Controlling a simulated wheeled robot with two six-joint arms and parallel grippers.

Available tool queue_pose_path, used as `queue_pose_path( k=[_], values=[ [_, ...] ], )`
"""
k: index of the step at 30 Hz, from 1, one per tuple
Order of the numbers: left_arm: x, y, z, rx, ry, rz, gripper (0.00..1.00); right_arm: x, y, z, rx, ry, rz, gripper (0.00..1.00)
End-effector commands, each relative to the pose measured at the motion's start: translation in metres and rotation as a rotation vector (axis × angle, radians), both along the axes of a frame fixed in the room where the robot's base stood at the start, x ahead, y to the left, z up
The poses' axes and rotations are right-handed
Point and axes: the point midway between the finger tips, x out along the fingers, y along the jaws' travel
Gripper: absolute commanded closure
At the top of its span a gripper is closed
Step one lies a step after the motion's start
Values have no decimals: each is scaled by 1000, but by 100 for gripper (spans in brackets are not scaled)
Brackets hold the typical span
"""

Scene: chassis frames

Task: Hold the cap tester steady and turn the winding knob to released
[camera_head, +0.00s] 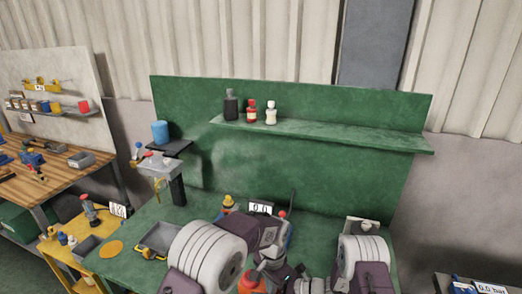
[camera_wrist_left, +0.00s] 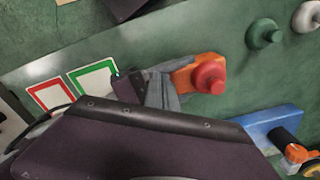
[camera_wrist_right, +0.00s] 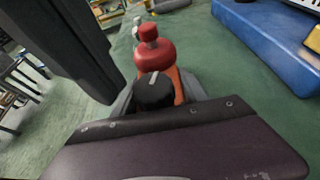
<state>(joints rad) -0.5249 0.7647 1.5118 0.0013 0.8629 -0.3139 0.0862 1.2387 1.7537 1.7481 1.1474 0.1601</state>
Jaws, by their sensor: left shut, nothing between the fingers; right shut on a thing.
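The cap tester (camera_wrist_right: 187,86) has an orange body and a red, bottle-like top. Its black winding knob (camera_wrist_right: 153,91) faces the right wrist camera, with a white pointer line; no readable marks show beside it. The tester also shows in the left wrist view (camera_wrist_left: 208,76), and its red-orange top in the head view (camera_head: 251,281). My right gripper (camera_wrist_right: 158,95) is shut on the tester, a finger on either side, just behind the knob. My left gripper (camera_wrist_left: 164,90) is shut and empty, close beside the tester; I cannot tell whether it touches. It also shows in the head view (camera_head: 271,258).
Red-framed (camera_wrist_left: 50,94) and green-framed (camera_wrist_left: 95,78) white cards lie on the green bench. A blue block (camera_wrist_left: 270,124) and a green knob-shaped piece (camera_wrist_left: 263,33) stand nearby. A grey tray (camera_head: 158,238) is left of my arms. A shelf (camera_head: 320,135) with bottles is behind.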

Motion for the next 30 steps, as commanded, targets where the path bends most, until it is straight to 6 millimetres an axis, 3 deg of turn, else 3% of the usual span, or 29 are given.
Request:
queue_pose_path(
  k=[11, 20, 25, 30],
  values=[
    [0, 0, 50, 1, -1, 0, 100, 1, -1, 0, 1, -1, -3, 100],
    [0, 1, 53, 1, 1, 1, 100, 1, -1, 1, 1, -1, -3, 100],
    [22, 15, 62, 1, 1, 3, 100, 1, -1, 1, 1, -1, -3, 100],
    [24, 16, 61, 2, 3, 0, 100, 1, -1, 1, 1, -1, -3, 100]
  ],
)
